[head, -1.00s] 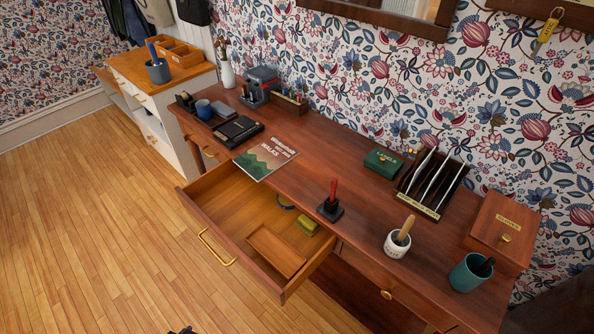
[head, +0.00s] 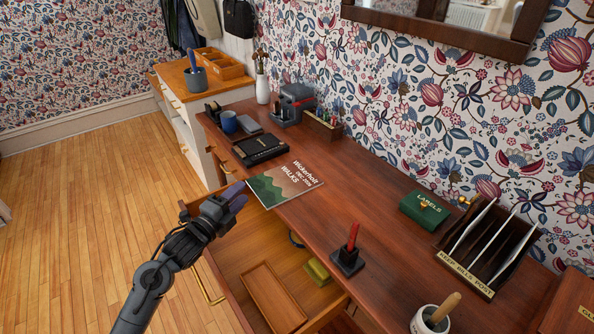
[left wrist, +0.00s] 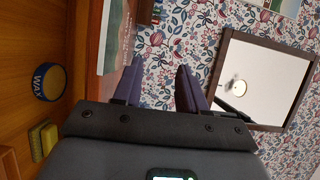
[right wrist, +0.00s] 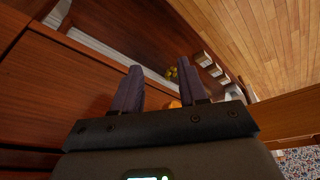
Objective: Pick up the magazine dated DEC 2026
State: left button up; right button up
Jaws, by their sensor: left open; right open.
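The magazine (head: 284,185) lies flat on the desk's front edge, above the open drawer. Its cover has green hills and the words Wickerholt and WALKS, with a small date line that seems to read DEC 2026. Part of it shows at the top of the left wrist view (left wrist: 115,40). My left gripper (head: 236,196) is open and empty, just left of the magazine's near-left edge and apart from it as far as I can tell. My right gripper shows only in its own wrist view (right wrist: 158,72), open and empty near dark wood furniture.
The open drawer (head: 215,262) holds a wooden tray (head: 272,298), a yellow block (head: 318,272) and a WAX tin (left wrist: 49,81). A black box (head: 260,150) lies behind the magazine.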

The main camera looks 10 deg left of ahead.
pick_arm(q)
jog(key=b, duration=0.3)
send_near(259, 198)
jog(key=w, duration=0.1)
jog(key=b+x, duration=0.3)
jog(key=x, duration=0.5)
jog(key=shift+f, duration=0.3)
pick_arm(e)
notch_tip(259, 198, down, 7)
jog(key=s, duration=0.1)
jog(key=shift+s+a, duration=0.15)
jog(key=shift+s, duration=0.2)
jog(key=shift+f, duration=0.15)
pick_arm(q)
jog(key=shift+r, duration=0.1)
grip_shut()
